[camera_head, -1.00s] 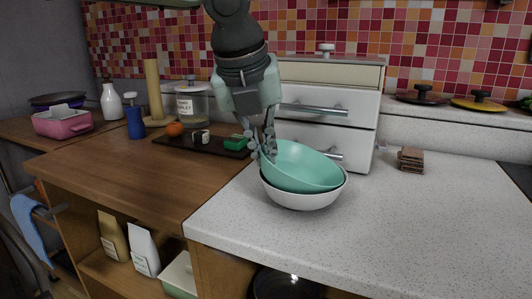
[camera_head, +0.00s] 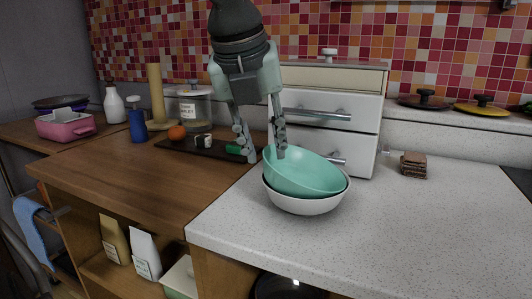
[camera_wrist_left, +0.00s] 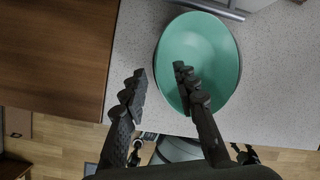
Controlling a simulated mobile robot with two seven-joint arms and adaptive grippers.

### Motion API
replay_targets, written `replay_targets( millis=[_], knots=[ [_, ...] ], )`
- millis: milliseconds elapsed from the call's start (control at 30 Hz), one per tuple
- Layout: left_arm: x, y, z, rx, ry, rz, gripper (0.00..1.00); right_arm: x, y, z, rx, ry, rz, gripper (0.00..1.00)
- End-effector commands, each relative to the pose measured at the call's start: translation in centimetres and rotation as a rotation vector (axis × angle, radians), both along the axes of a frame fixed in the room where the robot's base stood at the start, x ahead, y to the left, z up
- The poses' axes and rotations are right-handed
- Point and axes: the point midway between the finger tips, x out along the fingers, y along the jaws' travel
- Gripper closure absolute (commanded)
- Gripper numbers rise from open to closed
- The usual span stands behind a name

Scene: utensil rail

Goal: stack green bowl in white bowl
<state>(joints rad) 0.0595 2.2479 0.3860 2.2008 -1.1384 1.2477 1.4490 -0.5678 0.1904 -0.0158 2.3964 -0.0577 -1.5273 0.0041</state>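The green bowl (camera_head: 303,172) sits tilted inside the white bowl (camera_head: 306,204) on the speckled counter, its left side raised. The white bowl shows only as a rim and outer wall below it. My left gripper (camera_head: 265,157) is open at the green bowl's raised left edge. One finger is over the bowl's inside and the other is outside, to the left. In the left wrist view the green bowl (camera_wrist_left: 199,62) fills the upper middle, with the open fingers of my left gripper (camera_wrist_left: 160,82) at its left edge; the white bowl is almost wholly hidden there. My right gripper is not in view.
A white drawer unit (camera_head: 325,120) stands close behind the bowls. A dark tray (camera_head: 203,148) with small items lies on the wooden counter to the left. A stack of brown slices (camera_head: 413,166) stands at the right. The speckled counter (camera_head: 420,230) is clear at front right.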

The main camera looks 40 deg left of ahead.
Motion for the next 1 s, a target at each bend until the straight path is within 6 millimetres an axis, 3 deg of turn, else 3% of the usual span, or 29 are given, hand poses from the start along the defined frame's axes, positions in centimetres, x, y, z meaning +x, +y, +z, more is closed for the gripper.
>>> replay_targets(
  millis=[200, 400, 600, 1000],
  knots=[
    [-1.9, -0.5, 4.6, 0.002, -0.007, 0.000, 0.71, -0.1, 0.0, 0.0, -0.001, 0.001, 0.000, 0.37],
    [-3.2, -0.8, 7.6, 0.001, -0.004, 0.001, 0.71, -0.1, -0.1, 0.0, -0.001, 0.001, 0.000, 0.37],
    [-3.8, -0.9, 8.8, 0.001, -0.002, -0.001, 0.71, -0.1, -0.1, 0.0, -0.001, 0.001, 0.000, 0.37],
    [-3.9, -0.9, 8.8, 0.001, -0.001, -0.001, 0.71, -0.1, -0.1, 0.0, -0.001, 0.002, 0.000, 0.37]
  ],
)
